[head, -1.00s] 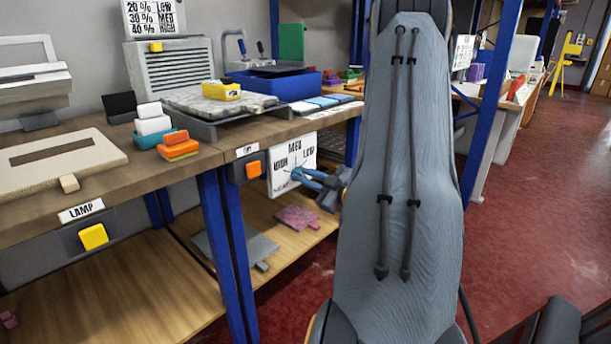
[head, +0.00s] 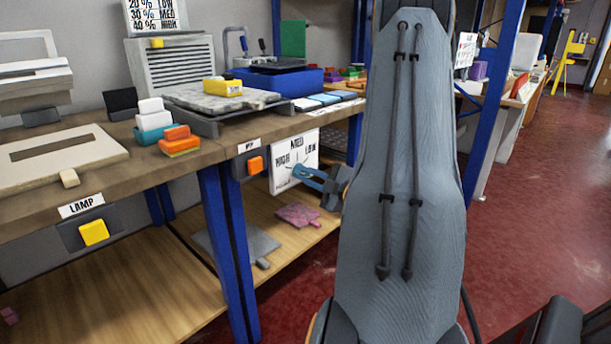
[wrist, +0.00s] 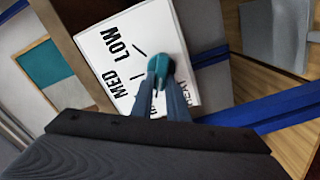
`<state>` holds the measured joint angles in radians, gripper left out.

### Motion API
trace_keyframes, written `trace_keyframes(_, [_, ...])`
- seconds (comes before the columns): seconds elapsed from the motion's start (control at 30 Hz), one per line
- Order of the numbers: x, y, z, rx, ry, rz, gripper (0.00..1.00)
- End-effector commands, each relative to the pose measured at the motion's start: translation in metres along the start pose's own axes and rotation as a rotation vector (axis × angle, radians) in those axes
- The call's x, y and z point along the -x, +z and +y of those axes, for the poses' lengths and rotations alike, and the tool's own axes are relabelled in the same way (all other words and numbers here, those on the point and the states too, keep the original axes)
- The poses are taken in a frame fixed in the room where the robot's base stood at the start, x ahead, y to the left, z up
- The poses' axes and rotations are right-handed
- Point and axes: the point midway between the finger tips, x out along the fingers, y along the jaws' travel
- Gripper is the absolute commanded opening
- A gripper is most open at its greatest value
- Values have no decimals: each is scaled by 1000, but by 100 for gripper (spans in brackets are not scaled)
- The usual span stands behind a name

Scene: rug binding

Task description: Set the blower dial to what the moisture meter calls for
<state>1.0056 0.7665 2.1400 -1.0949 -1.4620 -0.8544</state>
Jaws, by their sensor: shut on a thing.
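The blower dial is a white plate (head: 284,179) on the bench front, lettered HIGH at left, MED at top and LOW at right. My gripper (head: 302,171) is at the plate, its fingers shut on the dial knob. In the wrist view the teal knob (wrist: 162,66) sits between the fingertips, and the plate (wrist: 120,45) shows LOW and MED; the third word is partly covered. The knob's pointer direction cannot be told. The yellow moisture meter (head: 222,88) lies on a grey rug piece; its reading is too small to read. A chart (head: 157,14) pairs 20 % LOW, 30 % MED, 40 % HIGH.
A grey louvred box (head: 172,70) stands behind the rug piece. An orange button (head: 255,165) is just left of the dial plate. A yellow button (head: 94,232) sits under the LAMP label. Blue posts (head: 226,255) hold the bench. Red floor at right is open.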

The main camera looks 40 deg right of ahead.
Motion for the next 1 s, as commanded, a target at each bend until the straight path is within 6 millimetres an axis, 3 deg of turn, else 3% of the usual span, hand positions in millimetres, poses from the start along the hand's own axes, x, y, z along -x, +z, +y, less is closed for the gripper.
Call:
trace_keyframes(0.27, [0,-1,-2,-1,-4,1,0])
trace_keyframes(0.3, [0,-1,-2,-1,-4,1,19])
trace_keyframes(0.4, [0,0,-2,-1,-3,1,33])
trace_keyframes(0.77, [6,0,0,-1,-1,-1,33])
trace_keyframes(1.0, [42,0,0,-3,0,-3,33])
